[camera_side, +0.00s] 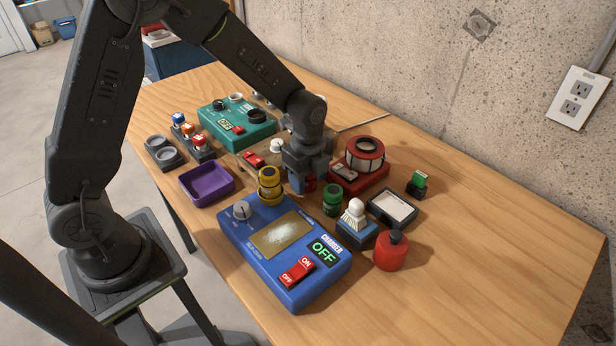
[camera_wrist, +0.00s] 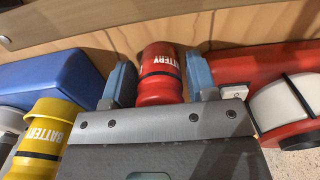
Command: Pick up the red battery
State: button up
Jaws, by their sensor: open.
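The red battery (camera_wrist: 160,60) stands in the middle of the wrist view, between the two blue-grey fingers of my gripper (camera_wrist: 160,80). A finger is on each side of it, with a small visible gap, and the gripper is open. In the side view my gripper (camera_side: 304,184) points down at the middle of the table. The battery's lower part is hidden behind the gripper body in the wrist view.
A yellow battery (camera_side: 270,186) is close at the left and a green battery (camera_side: 332,200) at the right. The blue charger (camera_side: 286,256) lies in front, with its display showing OFF. A red device (camera_side: 358,178) is right behind. The table's right side is clear.

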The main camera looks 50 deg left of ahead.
jog(key=shift+c, duration=0.2)
jog(key=c, duration=0.7)
jog(key=shift+r, duration=0.1)
jog(key=shift+c, duration=0.2)
